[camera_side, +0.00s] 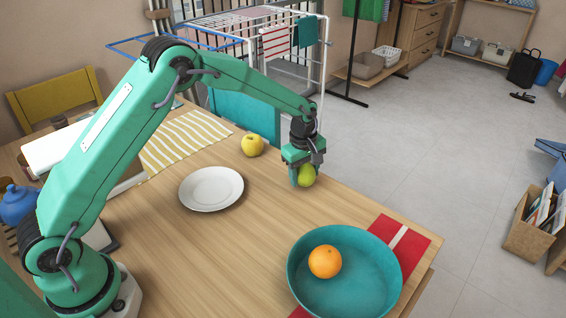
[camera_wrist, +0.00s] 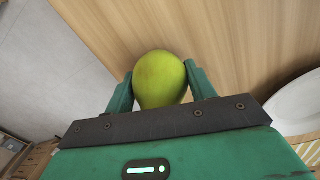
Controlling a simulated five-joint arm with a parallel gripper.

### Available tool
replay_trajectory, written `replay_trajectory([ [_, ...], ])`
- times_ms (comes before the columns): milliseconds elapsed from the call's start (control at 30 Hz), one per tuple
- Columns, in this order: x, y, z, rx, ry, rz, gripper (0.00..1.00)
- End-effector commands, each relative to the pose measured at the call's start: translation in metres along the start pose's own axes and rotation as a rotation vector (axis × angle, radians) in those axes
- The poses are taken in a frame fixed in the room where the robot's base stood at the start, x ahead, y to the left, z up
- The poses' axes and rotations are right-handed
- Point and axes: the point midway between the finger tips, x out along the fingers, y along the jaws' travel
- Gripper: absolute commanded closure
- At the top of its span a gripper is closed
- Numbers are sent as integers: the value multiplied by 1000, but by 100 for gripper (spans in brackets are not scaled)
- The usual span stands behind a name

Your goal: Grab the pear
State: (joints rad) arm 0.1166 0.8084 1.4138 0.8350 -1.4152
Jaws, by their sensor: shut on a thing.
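The pear (camera_side: 307,176) is green and sits between the fingers of my gripper (camera_side: 301,172), close to the table's far right edge. In the wrist view the pear (camera_wrist: 160,78) fills the space between the two green fingers of my gripper (camera_wrist: 160,90), which touch its sides. My gripper points down and is shut on the pear. In the side view one finger covers part of the pear. I cannot tell whether the pear touches the table.
A yellow apple (camera_side: 252,145) and a white plate (camera_side: 212,203) stand left of my gripper. A teal bowl (camera_side: 376,297) with an orange (camera_side: 325,262) in it stands at the front on a red cloth (camera_side: 413,247). The wooden table (camera_side: 228,266) is clear between plate and bowl.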

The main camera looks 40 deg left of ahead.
Motion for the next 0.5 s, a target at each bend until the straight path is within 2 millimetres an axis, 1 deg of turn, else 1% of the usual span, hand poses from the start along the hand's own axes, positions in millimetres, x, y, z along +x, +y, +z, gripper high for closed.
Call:
replay_trajectory([
  [33,-7,2,0,0,1,5,71],
  [200,-32,3,1,1,1,5,71],
  [267,-37,-1,12,4,-1,4,71],
  [500,-64,-15,52,4,-7,5,71],
])
